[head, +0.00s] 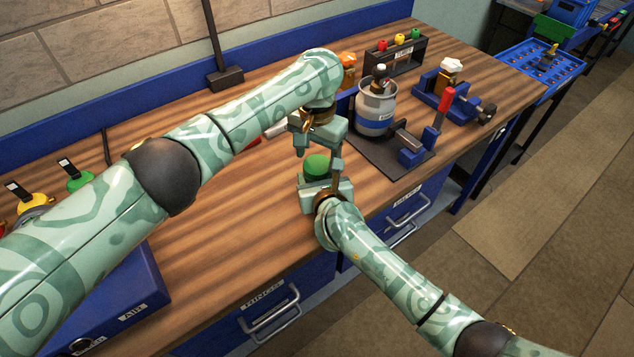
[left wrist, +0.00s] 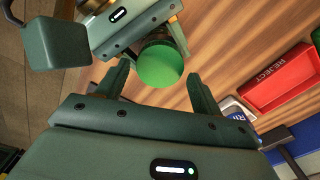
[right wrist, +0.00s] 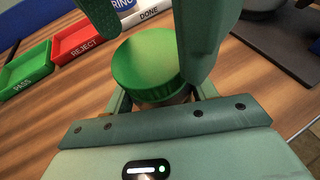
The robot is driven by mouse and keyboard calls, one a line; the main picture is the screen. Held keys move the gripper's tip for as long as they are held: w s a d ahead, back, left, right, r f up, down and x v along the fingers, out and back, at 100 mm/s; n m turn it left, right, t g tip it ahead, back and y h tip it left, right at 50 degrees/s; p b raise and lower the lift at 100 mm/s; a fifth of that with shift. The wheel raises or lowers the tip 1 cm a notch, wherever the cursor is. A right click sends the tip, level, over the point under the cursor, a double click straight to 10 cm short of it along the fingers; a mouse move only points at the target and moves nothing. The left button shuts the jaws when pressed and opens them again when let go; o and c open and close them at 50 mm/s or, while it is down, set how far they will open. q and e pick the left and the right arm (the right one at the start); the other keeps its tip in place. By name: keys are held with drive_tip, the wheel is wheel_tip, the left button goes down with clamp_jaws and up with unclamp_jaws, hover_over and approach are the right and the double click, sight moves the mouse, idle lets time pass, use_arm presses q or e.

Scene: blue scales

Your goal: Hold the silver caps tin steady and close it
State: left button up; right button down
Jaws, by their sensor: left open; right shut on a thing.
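My right gripper (head: 318,188) is shut around the body, below the lid. My left gripper (head: 319,150) points down over the lid, open. In the left wrist view the lid (left wrist: 160,64) shows beyond and between the left fingertips (left wrist: 158,75). In the right wrist view the left fingers come down on both sides of the lid (right wrist: 148,65); I cannot tell whether they touch it.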

use_arm(q)
drive_tip(key=shift+f, duration=1.05)
drive_tip(key=c, duration=0.9)
drive_tip(key=o, duration=1.1)
drive_tip(key=shift+r, duration=0.15)
